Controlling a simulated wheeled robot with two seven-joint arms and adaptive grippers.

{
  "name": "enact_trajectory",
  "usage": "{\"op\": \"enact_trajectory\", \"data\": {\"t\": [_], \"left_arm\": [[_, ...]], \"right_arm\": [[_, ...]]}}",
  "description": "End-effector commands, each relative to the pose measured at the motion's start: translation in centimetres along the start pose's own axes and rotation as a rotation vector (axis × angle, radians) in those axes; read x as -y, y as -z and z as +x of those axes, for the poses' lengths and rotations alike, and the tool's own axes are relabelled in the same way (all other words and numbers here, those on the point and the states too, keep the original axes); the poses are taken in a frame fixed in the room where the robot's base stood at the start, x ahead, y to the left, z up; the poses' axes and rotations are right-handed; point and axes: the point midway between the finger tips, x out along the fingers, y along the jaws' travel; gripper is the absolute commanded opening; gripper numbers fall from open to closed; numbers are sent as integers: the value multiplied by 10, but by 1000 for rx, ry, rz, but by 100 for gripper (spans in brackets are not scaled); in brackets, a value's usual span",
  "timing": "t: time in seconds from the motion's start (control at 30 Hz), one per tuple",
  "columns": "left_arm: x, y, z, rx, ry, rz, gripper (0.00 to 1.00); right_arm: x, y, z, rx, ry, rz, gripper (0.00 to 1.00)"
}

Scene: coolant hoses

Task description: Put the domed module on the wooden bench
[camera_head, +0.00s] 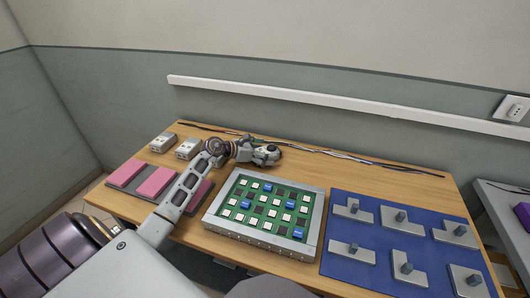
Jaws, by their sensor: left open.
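The wooden bench (318,172) fills the middle of the view. My left gripper (272,156) is open, low over the bench just behind the framed green board (210,222). I cannot make out a clearly domed module. My right gripper is not in view.
Pink blocks (127,173) lie at the left, partly behind my left arm. Two small grey boxes (162,142) and dark cables (385,164) are at the back. A second table (490,196) stands at the right.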

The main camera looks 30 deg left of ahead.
Motion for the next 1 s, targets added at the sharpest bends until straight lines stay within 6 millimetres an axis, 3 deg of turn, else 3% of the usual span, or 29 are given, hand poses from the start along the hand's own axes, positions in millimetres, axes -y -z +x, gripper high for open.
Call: {"op": "enact_trajectory", "data": {"t": [0.17,0.57,1.0], "left_arm": [[0,-1,-5,-1,-1,0,90],[0,0,-42,-2,-1,0,90],[0,-1,-84,-1,0,0,90]], "right_arm": [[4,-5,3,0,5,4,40],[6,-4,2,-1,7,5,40],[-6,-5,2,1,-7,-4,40]]}}
